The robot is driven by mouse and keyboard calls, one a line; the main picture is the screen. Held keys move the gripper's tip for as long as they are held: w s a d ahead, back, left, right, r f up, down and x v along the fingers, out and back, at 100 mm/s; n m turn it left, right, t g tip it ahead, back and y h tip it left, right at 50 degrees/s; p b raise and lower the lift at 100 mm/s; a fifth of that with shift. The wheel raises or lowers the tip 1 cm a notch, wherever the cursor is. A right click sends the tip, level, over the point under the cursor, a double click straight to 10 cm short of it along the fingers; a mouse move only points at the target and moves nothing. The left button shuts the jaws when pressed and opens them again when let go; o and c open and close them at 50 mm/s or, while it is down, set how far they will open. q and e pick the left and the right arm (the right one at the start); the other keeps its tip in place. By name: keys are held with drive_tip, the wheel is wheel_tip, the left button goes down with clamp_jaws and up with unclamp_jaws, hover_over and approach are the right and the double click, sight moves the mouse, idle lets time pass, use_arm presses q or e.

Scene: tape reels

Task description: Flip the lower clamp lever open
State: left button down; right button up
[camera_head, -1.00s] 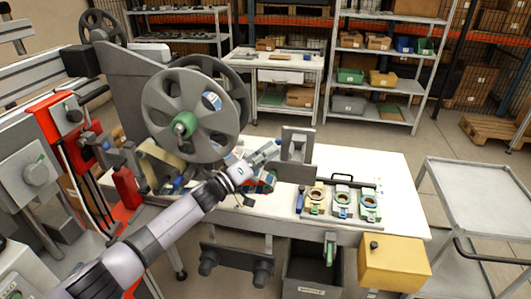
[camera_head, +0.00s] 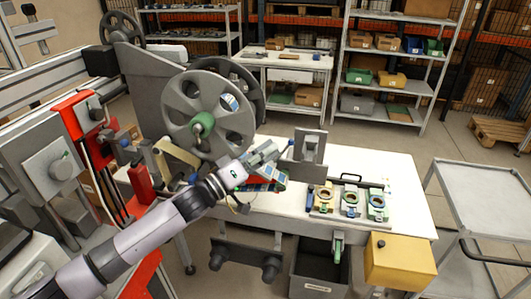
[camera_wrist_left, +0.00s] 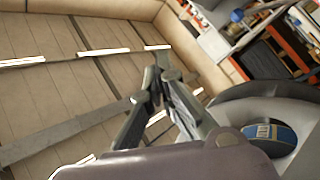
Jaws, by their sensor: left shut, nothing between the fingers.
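My left gripper (camera_head: 274,150) is in front of the table, just right of the large grey reel (camera_head: 178,112), with its fingers shut and empty. A small blue-tipped lever (camera_head: 291,143) shows beyond its fingertips, beside an upright grey bracket (camera_head: 310,147). I cannot tell whether this is the lower clamp lever or whether the fingers touch it. In the left wrist view the closed fingers (camera_wrist_left: 163,72) point upward. The grey reel's rim (camera_wrist_left: 275,95) and blue label (camera_wrist_left: 262,131) are at the lower right there. No clamp lever is clear in that view. My right gripper is not seen.
Several ring-shaped parts on holders, one with a green base (camera_head: 378,207), stand on the white table (camera_head: 400,180). A yellow box (camera_head: 400,264) and dark bin (camera_head: 318,268) are at its front. A red unit (camera_head: 85,115) stands left. A grey cart (camera_head: 480,195) is right.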

use_arm(q)
drive_tip(key=shift+s+a+r, duration=0.2)
drive_tip(key=shift+s+r, duration=0.2)
drive_tip(key=shift+s, duration=0.15)
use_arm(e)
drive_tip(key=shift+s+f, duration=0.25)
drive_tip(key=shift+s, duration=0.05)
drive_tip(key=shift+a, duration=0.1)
